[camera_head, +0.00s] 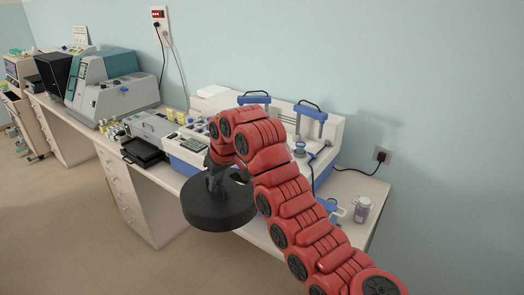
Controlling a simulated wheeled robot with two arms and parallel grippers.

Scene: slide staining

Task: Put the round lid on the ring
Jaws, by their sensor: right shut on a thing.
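The round lid (218,212) is a thick black disc, roughly level, left of the middle of the view. My right gripper (216,184) reaches down from the end of my red arm and is shut on the lid from above. The lid hangs in front of the bench's front edge in the picture; its exact height is hard to tell. I cannot make out the ring for certain; my arm hides part of the bench and its devices. My left gripper is not in view.
A white bench (340,190) runs along the wall. A white device with blue-topped handles (318,128) stands behind my arm. A purple-labelled jar (362,210) stands near the right end. A black tray (143,152) and a grey-teal machine (118,92) are farther left.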

